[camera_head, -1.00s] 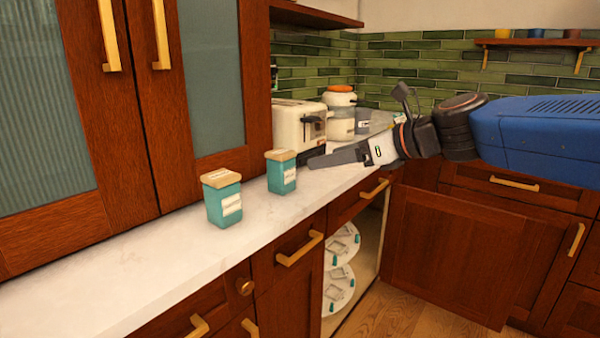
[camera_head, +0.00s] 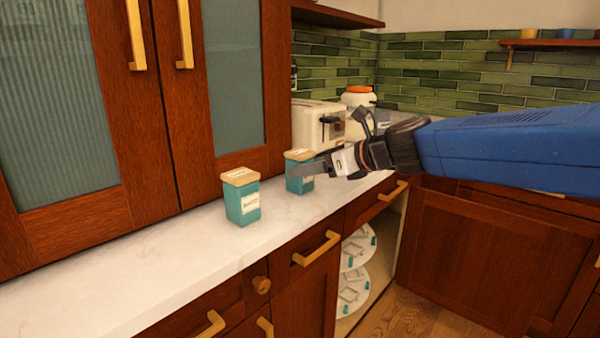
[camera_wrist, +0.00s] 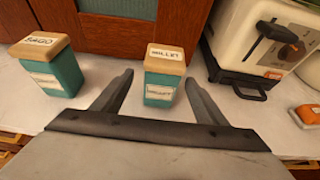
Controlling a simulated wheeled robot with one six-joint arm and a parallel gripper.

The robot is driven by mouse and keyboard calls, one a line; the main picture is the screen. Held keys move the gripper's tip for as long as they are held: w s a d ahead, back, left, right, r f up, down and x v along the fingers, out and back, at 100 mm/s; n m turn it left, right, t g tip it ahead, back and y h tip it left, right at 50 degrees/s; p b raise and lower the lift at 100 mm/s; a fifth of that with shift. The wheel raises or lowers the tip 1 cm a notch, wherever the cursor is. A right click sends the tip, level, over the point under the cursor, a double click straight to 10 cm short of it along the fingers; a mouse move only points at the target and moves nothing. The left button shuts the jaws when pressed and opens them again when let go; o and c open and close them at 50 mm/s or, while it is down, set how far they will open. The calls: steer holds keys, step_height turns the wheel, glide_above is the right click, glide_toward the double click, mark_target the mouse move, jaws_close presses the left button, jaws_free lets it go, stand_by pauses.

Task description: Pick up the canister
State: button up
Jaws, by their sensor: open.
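Two teal canisters with tan lids and white labels stand upright on the white counter. The nearer canister (camera_head: 242,204) is left of the farther canister (camera_head: 298,184) in the head view. In the wrist view the farther canister (camera_wrist: 162,88) is ahead of my gripper (camera_wrist: 158,88), in the gap between its two open fingers. The other canister (camera_wrist: 54,72) is to the left, outside the fingers. In the head view my gripper (camera_head: 308,171) overlaps part of the farther canister. I cannot tell whether a finger touches it.
A cream toaster (camera_head: 316,124) stands behind the canisters; it is to the right in the wrist view (camera_wrist: 262,40). Tall glass-fronted cabinets (camera_head: 140,110) rise along the counter's back. The counter's (camera_head: 110,285) front left is clear. A lower cupboard stands open.

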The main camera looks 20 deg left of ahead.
steer(key=x, duration=0.4)
steer(key=shift+w+a, duration=0.15)
steer(key=shift+w, duration=0.1)
steer(key=c, duration=1.4)
